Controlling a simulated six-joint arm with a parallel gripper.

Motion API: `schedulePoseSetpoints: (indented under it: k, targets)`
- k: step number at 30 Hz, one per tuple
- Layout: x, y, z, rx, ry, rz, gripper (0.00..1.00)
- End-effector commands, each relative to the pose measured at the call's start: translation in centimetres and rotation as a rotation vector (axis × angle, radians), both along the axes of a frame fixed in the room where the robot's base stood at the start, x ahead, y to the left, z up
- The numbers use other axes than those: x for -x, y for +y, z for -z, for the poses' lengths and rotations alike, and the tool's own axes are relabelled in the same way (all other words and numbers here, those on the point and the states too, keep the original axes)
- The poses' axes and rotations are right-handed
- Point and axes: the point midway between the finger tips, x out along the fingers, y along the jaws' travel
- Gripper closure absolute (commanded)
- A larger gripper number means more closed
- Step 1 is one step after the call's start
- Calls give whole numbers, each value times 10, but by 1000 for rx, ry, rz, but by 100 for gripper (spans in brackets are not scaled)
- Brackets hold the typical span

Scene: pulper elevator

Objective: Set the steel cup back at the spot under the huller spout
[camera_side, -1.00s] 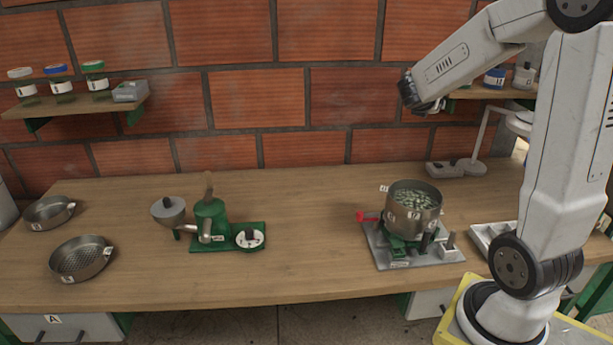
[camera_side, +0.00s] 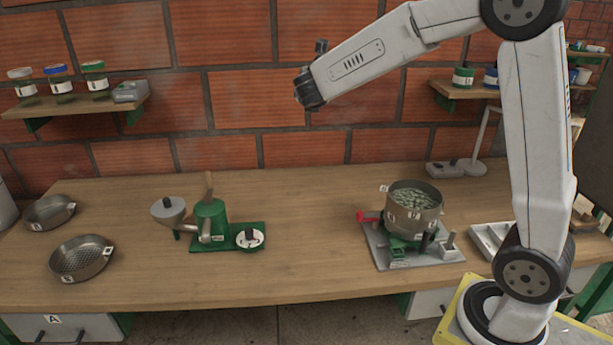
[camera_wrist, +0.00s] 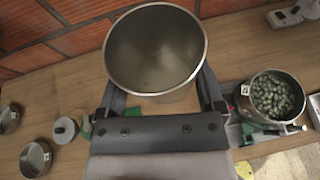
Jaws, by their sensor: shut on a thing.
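A steel cup (camera_wrist: 155,50) is held between the two dark fingers of my gripper (camera_wrist: 157,88) in the wrist view. I look into its open top, and its inside appears empty. In the side view the fingers and cup do not show; only my dark wrist end (camera_side: 310,90) is seen, high above the bench. The green huller (camera_side: 211,218) stands on a green base left of my wrist, with a grey hopper and a short spout (camera_side: 206,236).
A pot of green beans (camera_side: 413,210) sits on a grey-based stand (camera_side: 395,262) to the right. Two sieve pans (camera_side: 80,258) (camera_side: 50,212) lie at the left. A shelf with jars (camera_side: 62,100) is on the brick wall. The bench middle is clear.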

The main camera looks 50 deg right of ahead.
Motion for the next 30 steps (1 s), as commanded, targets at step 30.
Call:
schedulePoseSetpoints:
  k: [30]
  targets:
    - [-79, 309, 6, -2, 0, -529, 78]
